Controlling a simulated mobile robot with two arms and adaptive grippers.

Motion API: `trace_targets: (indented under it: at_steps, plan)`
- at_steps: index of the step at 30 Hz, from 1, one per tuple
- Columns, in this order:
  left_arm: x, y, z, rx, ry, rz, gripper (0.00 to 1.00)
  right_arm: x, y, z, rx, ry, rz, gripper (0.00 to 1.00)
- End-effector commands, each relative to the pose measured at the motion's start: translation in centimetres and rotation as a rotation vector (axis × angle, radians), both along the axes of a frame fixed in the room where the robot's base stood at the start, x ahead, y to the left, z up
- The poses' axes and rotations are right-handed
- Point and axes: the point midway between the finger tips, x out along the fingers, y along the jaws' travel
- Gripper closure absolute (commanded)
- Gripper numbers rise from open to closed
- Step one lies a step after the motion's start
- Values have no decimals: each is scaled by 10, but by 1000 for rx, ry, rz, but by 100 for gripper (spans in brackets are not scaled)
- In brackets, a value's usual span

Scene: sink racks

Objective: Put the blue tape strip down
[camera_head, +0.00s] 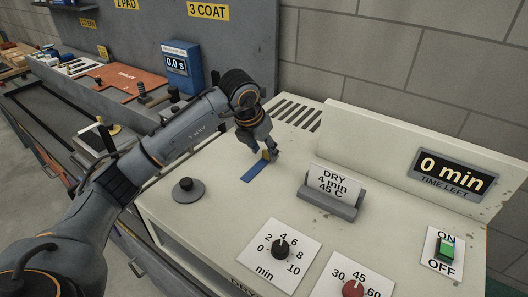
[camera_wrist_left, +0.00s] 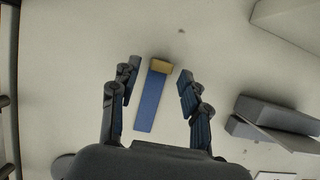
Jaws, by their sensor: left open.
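The blue tape strip (camera_head: 256,172) lies flat on the cream top of the dryer unit, with a tan block (camera_head: 266,155) at its far end. In the left wrist view the blue strip (camera_wrist_left: 151,103) and its tan end (camera_wrist_left: 161,66) lie between my spread fingers without touching them. My left gripper (camera_head: 270,152) is open, just above the tan end; it also shows in the left wrist view (camera_wrist_left: 158,80). The exact gap to the surface is hard to tell. My right gripper is not in view.
A grey holder with a white "DRY 4 min 45 C" card (camera_head: 331,183) stands right of the strip. A round black-knobbed lid (camera_head: 188,190) sits to the left. Vent slots (camera_head: 294,113) lie behind. Dials (camera_head: 280,247) and a green switch (camera_head: 445,248) are in front. The surface around the strip is clear.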

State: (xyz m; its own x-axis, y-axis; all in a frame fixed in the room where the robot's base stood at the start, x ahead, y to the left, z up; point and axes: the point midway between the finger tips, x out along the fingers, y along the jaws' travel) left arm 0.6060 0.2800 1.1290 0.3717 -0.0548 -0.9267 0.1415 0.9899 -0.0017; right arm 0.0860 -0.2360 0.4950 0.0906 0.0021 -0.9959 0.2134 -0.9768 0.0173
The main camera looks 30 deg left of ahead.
Motion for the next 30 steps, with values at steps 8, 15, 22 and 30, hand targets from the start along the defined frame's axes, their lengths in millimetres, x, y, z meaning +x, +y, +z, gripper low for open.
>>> trace_targets:
  at_steps: [8, 15, 22, 30]
  plan:
    - [-22, 4, 55, 1, -7, 2, 54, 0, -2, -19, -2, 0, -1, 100]
    - [-37, 6, 91, 1, -3, 2, 54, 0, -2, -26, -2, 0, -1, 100]
    - [-41, 6, 101, 1, 0, 2, 54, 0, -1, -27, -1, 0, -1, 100]
    - [-41, 6, 101, 1, 0, 1, 54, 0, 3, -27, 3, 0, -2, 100]
